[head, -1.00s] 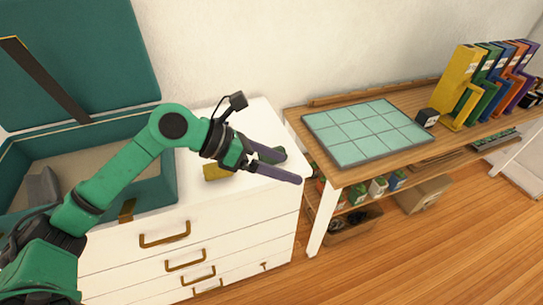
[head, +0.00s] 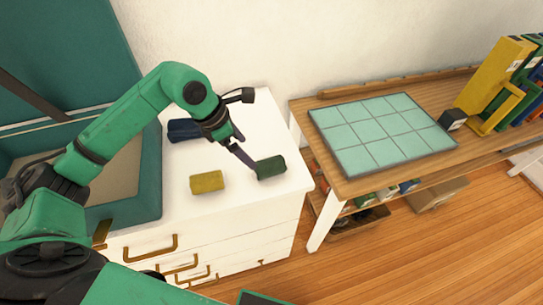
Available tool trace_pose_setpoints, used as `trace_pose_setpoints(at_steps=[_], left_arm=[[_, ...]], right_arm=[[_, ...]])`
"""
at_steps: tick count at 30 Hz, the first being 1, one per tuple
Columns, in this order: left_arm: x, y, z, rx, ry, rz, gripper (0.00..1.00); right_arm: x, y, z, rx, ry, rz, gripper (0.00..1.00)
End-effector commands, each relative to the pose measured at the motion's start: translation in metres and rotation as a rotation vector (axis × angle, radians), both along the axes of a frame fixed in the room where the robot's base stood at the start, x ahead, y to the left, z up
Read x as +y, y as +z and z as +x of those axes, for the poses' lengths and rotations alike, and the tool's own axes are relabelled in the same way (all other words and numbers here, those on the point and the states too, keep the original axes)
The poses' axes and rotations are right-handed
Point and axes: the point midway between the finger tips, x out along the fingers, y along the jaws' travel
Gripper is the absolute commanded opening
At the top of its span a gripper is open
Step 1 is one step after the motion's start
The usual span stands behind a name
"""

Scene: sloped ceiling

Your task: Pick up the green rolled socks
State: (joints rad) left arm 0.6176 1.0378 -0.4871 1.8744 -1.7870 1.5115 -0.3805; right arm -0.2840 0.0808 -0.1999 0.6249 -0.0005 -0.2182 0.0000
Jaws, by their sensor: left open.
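The green rolled socks (head: 272,168) lie on the white dresser top (head: 235,205), near its right edge. My left gripper (head: 249,153) is open, with its two dark fingers reaching down to the right. The lower fingertip is at the left end of the green roll; I cannot tell whether it touches. The other finger is behind and above the roll, and nothing is between the fingers. My right gripper is not in view.
A yellow roll (head: 207,182) lies left of the green one, and a dark blue roll (head: 184,130) lies farther back. An open teal case (head: 148,185) stands at left. A wooden desk (head: 365,183) with a teal grid mat (head: 385,135) stands at right.

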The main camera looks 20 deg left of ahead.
Motion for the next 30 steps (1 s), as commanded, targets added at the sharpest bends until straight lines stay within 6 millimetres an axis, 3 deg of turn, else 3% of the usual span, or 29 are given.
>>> trace_pose_setpoints(at_steps=[3, 6, 10, 14, 18, 23, 24, 29, 30], left_arm=[[-0.011, -0.024, 0.006, 0.006, 0.000, -0.005, 1.00], [-0.016, -0.042, 0.011, 0.004, 0.000, -0.003, 1.00], [-0.023, -0.054, 0.016, 0.003, 0.000, -0.005, 1.00], [-0.035, -0.074, 0.024, 0.005, 0.000, -0.005, 1.00], [-0.038, -0.095, 0.029, 0.000, 0.001, -0.002, 1.00], [-0.038, -0.097, 0.029, -0.001, 0.000, 0.000, 1.00], [-0.038, -0.097, 0.029, -0.001, 0.000, 0.000, 0.92], [-0.038, -0.097, 0.029, -0.001, 0.000, -0.001, 0.31], [-0.038, -0.096, 0.029, -0.001, 0.000, -0.002, 0.26]], right_arm=[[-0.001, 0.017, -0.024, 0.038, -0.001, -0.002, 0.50], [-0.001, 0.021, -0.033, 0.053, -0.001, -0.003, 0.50], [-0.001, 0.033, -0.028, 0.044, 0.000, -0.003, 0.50], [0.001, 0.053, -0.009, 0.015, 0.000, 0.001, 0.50], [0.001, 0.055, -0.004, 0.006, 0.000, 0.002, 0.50], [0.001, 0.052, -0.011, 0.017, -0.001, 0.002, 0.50], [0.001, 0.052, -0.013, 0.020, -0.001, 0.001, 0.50], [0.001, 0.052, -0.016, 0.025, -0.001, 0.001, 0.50], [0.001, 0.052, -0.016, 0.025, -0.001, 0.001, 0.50]])
